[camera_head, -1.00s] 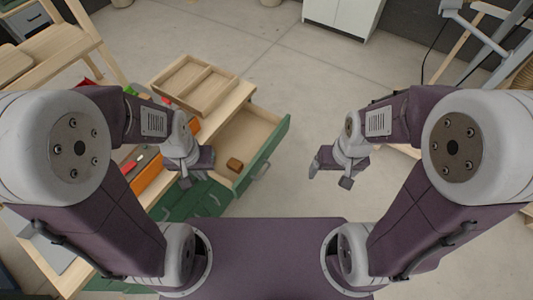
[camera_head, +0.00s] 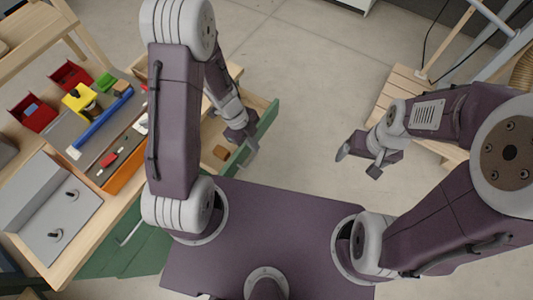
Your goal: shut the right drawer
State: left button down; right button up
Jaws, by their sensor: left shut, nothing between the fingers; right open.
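The right drawer stands pulled out of the workbench, with its green front panel (camera_head: 267,121) facing right and its pale wooden inside partly hidden by my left arm. A small brown block (camera_head: 221,152) lies in it. My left gripper (camera_head: 250,144) is shut and empty, and overlaps the near part of the green front in the view. I cannot tell whether it touches the panel. The drawer handle is not visible. My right gripper (camera_head: 358,161) is open and empty over the floor, well to the right of the drawer.
The wooden workbench at left carries a blue bar (camera_head: 103,118), red bins (camera_head: 35,112), a yellow part (camera_head: 78,98) and a grey fixture (camera_head: 48,207). Green cabinet fronts (camera_head: 125,245) are below. A slatted wooden pallet (camera_head: 404,88) is at right. Floor between is clear.

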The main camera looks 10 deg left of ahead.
pick_arm(q)
notch_tip(320, 180, down, 12)
jog(key=s+a+b, duration=0.1)
jog(key=b, duration=0.6)
jog(key=shift+s+r+g, duration=0.25)
jog(key=shift+s+g, duration=0.05)
